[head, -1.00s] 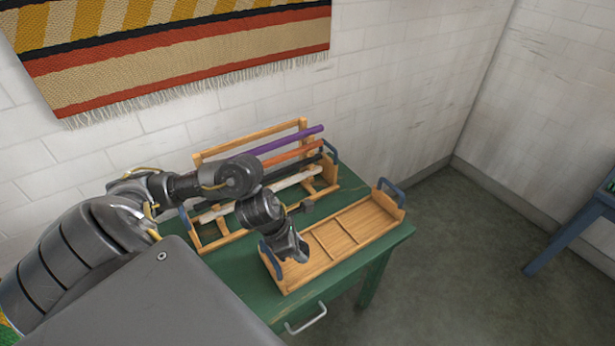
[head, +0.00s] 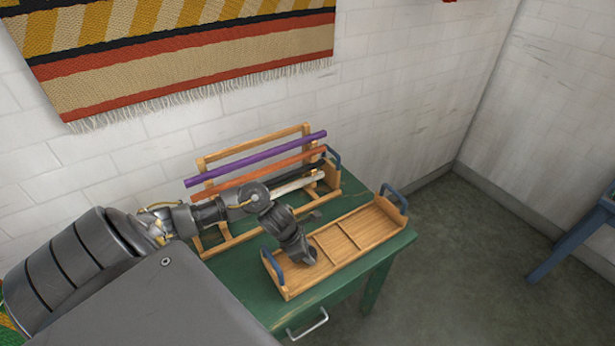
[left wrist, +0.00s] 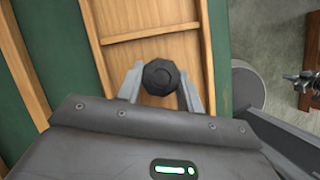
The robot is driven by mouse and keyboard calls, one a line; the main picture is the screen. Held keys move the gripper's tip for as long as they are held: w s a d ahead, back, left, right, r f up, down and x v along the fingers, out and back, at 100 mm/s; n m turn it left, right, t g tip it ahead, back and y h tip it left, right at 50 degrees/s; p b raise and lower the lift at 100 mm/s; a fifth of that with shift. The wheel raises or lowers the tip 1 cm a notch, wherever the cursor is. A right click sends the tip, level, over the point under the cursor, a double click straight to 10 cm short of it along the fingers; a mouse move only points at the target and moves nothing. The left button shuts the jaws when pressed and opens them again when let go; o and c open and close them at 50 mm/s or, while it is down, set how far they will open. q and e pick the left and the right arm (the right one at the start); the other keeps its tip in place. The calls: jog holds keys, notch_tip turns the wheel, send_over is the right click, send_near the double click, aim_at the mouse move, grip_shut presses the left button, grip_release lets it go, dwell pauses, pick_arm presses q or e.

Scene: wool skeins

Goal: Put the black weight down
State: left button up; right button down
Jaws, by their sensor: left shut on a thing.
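The black weight (left wrist: 161,77) is a dark, faceted knob seen from above in the left wrist view. My left gripper (left wrist: 161,88) is shut on it, with one finger on each side. In the head view my left gripper (head: 306,258) points down at the left compartment of the long wooden tray (head: 391,209). The weight cannot be told apart from the dark gripper there. The tray floor shows behind the weight in the left wrist view; whether the weight touches it cannot be told. My right gripper is not in view.
The tray has blue end handles and dividers, and lies on a green table (head: 236,270). A wooden rack (head: 252,141) with purple, orange, black and white rods stands behind it. The tray's middle and right compartments look empty. A white brick wall is behind.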

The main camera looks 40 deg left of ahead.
pick_arm(q)
jog(key=shift+f, duration=0.15)
jog(key=o, duration=1.3)
jog(key=shift+c, duration=0.2)
jog(key=shift+r, duration=0.25)
jog(key=b+v, duration=0.1)
jog(key=v, duration=1.1)
